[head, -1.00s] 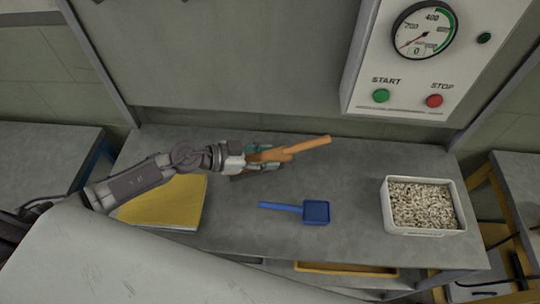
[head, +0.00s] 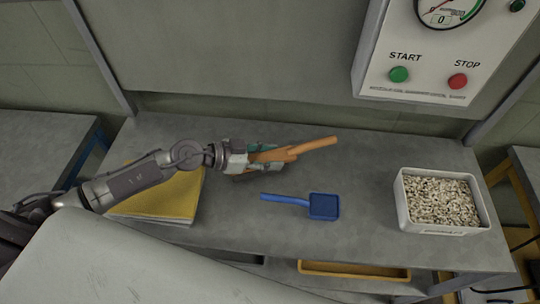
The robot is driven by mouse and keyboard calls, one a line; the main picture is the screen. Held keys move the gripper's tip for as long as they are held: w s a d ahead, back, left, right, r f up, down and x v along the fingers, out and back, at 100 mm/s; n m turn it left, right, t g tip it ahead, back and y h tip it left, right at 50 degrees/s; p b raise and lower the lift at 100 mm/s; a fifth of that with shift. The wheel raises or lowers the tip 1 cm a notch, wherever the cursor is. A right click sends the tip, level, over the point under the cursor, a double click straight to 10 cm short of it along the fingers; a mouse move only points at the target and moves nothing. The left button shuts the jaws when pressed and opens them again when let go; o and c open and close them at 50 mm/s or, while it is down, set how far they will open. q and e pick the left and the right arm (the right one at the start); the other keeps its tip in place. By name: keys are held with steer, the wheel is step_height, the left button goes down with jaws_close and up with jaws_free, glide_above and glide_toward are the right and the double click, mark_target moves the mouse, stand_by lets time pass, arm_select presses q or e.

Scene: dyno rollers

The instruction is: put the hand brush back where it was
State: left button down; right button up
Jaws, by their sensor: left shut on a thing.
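The hand brush (head: 315,145) has an orange-brown handle that points to the right and slightly up in the head view. My left gripper (head: 262,157) is shut on the hand brush near its left part. The gripper and brush are over the back middle of the grey bench (head: 340,170). The fingers hide part of the brush, and its bristles are hard to make out. I cannot tell whether the brush touches the bench top. My right gripper is not in view.
A blue scoop (head: 323,206) lies on the bench in front of the brush. A white tub of pale pellets (head: 404,213) stands at the right. A yellow folder (head: 175,200) lies under my left arm. A control box (head: 425,90) hangs above. Bench between brush and tub is clear.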

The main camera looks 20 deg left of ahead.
arm_select(q)
steer(key=shift+f, duration=0.6)
steer(key=c, duration=0.5)
jaws_free()
